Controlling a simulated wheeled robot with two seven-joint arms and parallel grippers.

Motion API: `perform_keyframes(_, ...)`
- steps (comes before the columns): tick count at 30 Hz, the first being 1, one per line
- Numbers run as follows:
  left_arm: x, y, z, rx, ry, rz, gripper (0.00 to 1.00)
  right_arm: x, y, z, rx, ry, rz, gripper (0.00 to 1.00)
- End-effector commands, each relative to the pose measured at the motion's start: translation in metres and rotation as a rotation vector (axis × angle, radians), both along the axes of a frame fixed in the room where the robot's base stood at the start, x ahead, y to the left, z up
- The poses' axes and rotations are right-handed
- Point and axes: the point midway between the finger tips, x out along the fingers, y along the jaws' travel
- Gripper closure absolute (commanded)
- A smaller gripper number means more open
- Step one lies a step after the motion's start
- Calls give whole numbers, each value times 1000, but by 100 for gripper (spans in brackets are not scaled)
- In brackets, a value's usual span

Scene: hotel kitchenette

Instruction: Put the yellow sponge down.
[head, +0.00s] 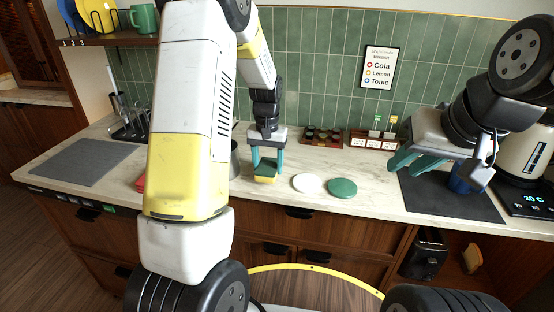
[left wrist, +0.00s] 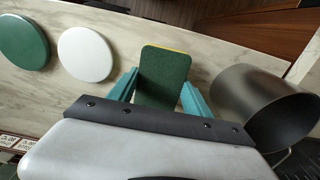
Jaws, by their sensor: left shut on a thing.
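The yellow sponge (head: 266,179) has a dark green scouring side. My left gripper (head: 267,165) is shut on it over the counter, near the counter's front edge. In the left wrist view the sponge's green face (left wrist: 163,78) shows between the two teal fingers (left wrist: 162,97), with a thin yellow edge at the far end. I cannot tell whether its underside touches the counter. My right gripper (head: 408,162) hangs over the right part of the counter, beside a blue cup; its finger gap is unclear.
A white disc (head: 307,184) and a green disc (head: 342,188) lie right of the sponge. A grey cylindrical container (left wrist: 262,105) stands close on its other side, partly hidden by my arm in the head view. A dark mat (head: 450,204) holds the blue cup (head: 461,184).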

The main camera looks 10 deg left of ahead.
Motion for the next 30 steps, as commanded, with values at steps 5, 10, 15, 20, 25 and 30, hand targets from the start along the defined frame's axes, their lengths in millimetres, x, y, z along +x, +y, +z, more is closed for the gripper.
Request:
perform_keyframes(5, -1, 0, -19, 0, 2, 1, 87, 0, 0, 0, 0, 0, 0, 72)
perform_keyframes(10, 0, 0, -18, 0, 1, 1, 87, 0, 0, 0, 0, 0, 0, 72)
perform_keyframes(15, 0, 0, -21, 0, 1, 1, 39, 0, 0, 0, 0, 0, 0, 72)
perform_keyframes(20, 0, 0, -21, 0, 1, 1, 21, 0, 0, 0, 0, 0, 0, 72)
perform_keyframes(25, 0, 0, -21, 0, 1, 1, 21, 0, 0, 0, 0, 0, 0, 72)
perform_keyframes(30, 0, 0, -14, 0, -1, 1, 21, 0, 0, 0, 0, 0, 0, 72)
